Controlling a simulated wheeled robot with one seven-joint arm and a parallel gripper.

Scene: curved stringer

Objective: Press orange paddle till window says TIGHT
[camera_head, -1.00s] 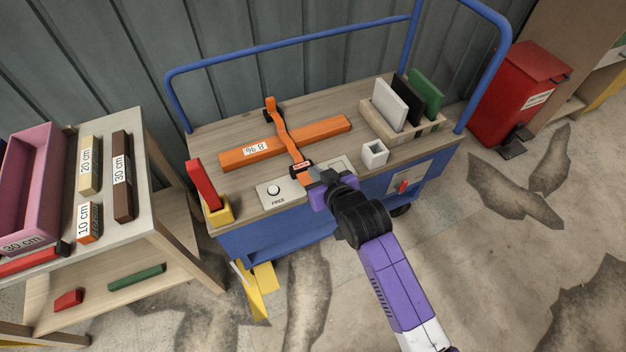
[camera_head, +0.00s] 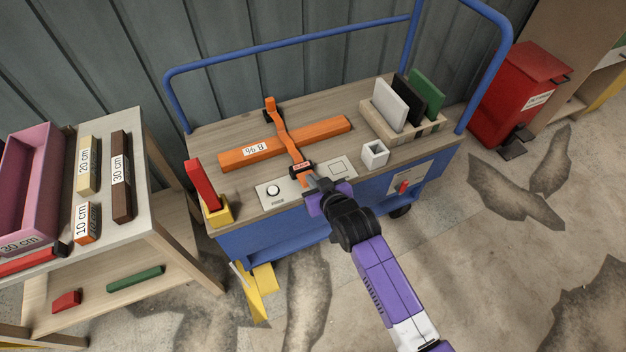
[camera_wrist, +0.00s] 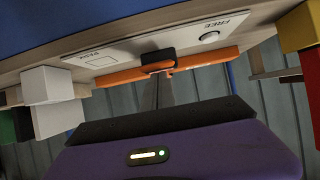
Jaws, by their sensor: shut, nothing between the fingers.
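An orange strap (camera_head: 280,130) crosses over an orange bar marked B 96 (camera_head: 325,130) on the cart top. At its near end is a black buckle with a small red window (camera_head: 302,167); its lettering is too small to read. A short orange paddle (camera_head: 305,181) shows just in front of the buckle. My gripper (camera_head: 313,183) is shut and empty, its tip close beside the paddle; I cannot tell whether they touch. In the wrist view the black buckle (camera_wrist: 158,60) lies ahead of the narrow fingertips (camera_wrist: 158,90).
A white plate with a round button (camera_head: 273,191), labelled FREE in the wrist view, lies left of the buckle. A white hollow cube (camera_head: 375,154) stands to the right. A wooden rack (camera_head: 385,132) holds upright panels. A yellow holder (camera_head: 218,211) stands at the left corner.

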